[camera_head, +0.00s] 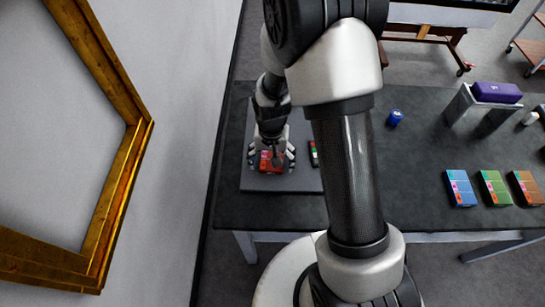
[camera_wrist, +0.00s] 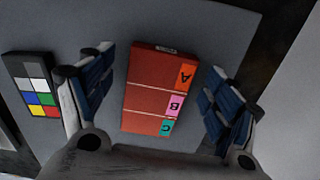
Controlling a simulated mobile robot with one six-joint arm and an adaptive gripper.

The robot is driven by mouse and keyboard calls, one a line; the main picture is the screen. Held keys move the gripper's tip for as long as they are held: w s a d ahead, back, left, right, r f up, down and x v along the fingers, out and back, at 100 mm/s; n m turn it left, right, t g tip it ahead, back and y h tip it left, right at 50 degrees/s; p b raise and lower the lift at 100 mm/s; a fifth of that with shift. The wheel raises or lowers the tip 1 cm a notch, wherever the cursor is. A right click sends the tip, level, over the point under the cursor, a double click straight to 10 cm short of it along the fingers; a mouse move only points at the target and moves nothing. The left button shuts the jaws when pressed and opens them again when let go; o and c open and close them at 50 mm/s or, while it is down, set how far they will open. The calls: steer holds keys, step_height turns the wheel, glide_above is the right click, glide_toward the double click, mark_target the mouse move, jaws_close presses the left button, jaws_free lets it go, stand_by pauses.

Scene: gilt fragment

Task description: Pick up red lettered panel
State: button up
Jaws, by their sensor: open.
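The red lettered panel (camera_wrist: 155,90) lies on a grey mat (camera_wrist: 200,25). My gripper (camera_wrist: 160,95) is open, with one finger on each side of the panel and a visible gap to each. In the head view the panel (camera_head: 270,161) shows in part below my gripper (camera_head: 271,158), on the mat (camera_head: 260,183) at the left end of the dark table. Contact between fingers and panel cannot be told there.
A colour checker card (camera_wrist: 35,85) lies on the mat beside the panel. A wall with a gilt frame (camera_head: 125,190) is left.

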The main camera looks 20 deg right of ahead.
mark_target(271, 154)
steer(key=shift+f, duration=0.1)
steer(key=shift+c, duration=0.2)
steer(key=c, duration=1.1)
steer(key=shift+r+p, duration=0.35)
steer(key=shift+r, duration=0.3)
step_height(271, 154, up, 2)
steer(key=shift+r+p, duration=0.2)
steer(key=shift+p, duration=0.25)
steer(key=s+a, duration=0.1)
steer(key=s, duration=0.3)
steer(key=s+a+p, duration=0.1)
steer(key=s, duration=0.3)
steer(key=s+a+p, duration=0.1)
steer(key=s+a, duration=0.1)
steer(key=s, duration=0.3)
steer(key=shift+a+r, duration=0.1)
steer(key=shift+r, duration=0.05)
steer(key=p, duration=0.3)
steer(key=shift+s+a+p, duration=0.15)
steer(key=shift+s+p, duration=0.15)
steer(key=shift+s, duration=0.05)
steer(key=s+p, duration=0.1)
steer(key=p, duration=0.2)
steer(key=shift+s+a+r, duration=0.15)
steer(key=p, duration=0.1)
steer(key=s+p, duration=0.2)
steer(key=p, duration=0.1)
steer(key=shift+a+f, duration=0.35)
steer(key=shift+a, duration=0.05)
